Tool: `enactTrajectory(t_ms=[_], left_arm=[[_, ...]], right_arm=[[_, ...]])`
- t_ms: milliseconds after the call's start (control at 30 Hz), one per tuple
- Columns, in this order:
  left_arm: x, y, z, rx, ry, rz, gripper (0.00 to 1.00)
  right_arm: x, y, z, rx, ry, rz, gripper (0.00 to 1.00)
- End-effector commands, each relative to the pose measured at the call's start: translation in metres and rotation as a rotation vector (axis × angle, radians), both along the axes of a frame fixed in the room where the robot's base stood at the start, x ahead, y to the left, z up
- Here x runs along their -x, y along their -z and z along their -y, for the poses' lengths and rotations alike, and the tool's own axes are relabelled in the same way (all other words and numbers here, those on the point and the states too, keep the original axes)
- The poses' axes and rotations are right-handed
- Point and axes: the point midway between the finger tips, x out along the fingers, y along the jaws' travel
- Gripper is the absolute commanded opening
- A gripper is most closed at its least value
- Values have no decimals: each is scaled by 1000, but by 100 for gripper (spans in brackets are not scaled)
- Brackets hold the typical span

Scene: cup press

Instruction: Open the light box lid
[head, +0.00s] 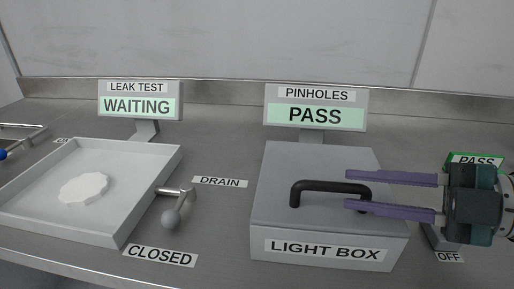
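The light box (325,228) is a grey box labelled LIGHT BOX, standing at the right of centre in the head view. Its flat lid (276,172) is down. A black bar handle (318,186) stands on the lid. My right gripper (348,189) comes in from the right, with two purple fingers pointing left. The fingers are apart, and the right end of the handle shows between them in the picture. I cannot tell whether they touch it. My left gripper is not in view.
Behind the box, a PINHOLES sign (315,107) reads PASS. At left are a white tray (60,225) with a pale disc (83,188), a ball-ended lever (171,215) and a LEAK TEST sign (140,100) reading WAITING. A green PASS label (477,158) is partly behind my gripper.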

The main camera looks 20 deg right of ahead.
Motion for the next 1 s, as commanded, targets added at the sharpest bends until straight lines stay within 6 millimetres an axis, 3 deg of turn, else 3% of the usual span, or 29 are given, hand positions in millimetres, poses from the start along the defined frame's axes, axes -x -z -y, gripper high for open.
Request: enactTrajectory(t_ms=[200,567,833,1000], left_arm=[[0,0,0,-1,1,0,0],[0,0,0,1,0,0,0],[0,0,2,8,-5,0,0],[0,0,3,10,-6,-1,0]], right_arm=[[-23,6,-18,-3,2,2,30],[-27,8,-23,-1,1,0,30],[-27,8,-22,-1,1,0,0],[-27,8,-22,-1,1,0,0]])
